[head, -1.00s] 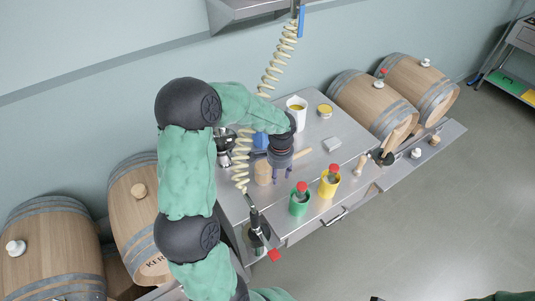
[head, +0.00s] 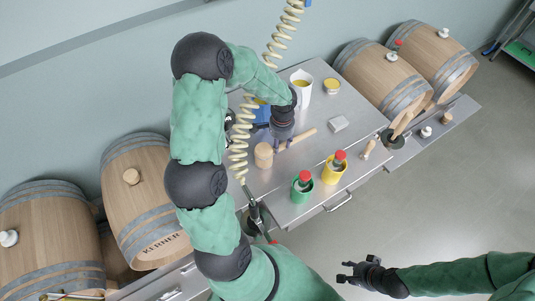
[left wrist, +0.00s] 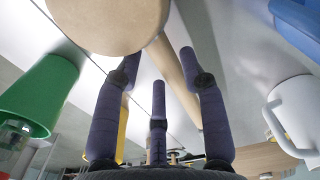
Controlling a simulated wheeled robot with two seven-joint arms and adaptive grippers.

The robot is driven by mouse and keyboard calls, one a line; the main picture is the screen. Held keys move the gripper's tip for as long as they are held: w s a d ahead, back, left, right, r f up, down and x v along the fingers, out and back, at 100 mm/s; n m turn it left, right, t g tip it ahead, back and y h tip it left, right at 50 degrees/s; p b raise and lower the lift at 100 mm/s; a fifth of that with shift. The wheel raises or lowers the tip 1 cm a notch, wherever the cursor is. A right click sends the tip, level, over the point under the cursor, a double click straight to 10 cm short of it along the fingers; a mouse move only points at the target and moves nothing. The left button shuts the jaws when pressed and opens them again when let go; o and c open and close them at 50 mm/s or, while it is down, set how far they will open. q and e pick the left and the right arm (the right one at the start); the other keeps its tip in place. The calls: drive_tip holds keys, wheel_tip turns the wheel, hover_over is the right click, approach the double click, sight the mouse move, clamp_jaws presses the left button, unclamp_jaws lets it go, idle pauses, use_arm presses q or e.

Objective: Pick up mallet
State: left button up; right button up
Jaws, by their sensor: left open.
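The mallet lies on the steel worktop in the head view, its pale wooden head (head: 264,155) to the left and its handle (head: 302,136) pointing up and right. My left gripper (head: 283,145) is open and points down at the handle near the head, partly covering it. In the left wrist view the mallet head (left wrist: 110,18) fills the top and the handle (left wrist: 175,75) runs between the spread fingers (left wrist: 160,70). I cannot tell whether the fingers touch it. My right gripper (head: 343,272) is empty, fingers apart, over the floor at lower right.
A green cup (head: 301,190) and a yellow cup (head: 333,172) with red-topped items stand near the front edge. A coiled hose (head: 240,140) hangs left of the mallet.

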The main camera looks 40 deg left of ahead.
sight(280, 147)
use_arm(q)
wheel_tip(280, 147, down, 5)
drive_tip(key=shift+s+r+b, duration=0.1)
drive_tip(key=shift+s+b, duration=0.05)
drive_tip(key=shift+b, duration=0.15)
clamp_jaws()
drive_tip(key=shift+r, duration=0.1)
drive_tip(key=shift+r, duration=0.25)
wheel_tip(280, 147, up, 10)
drive_tip(key=shift+f+p, duration=0.2)
drive_tip(key=shift+p, duration=0.5)
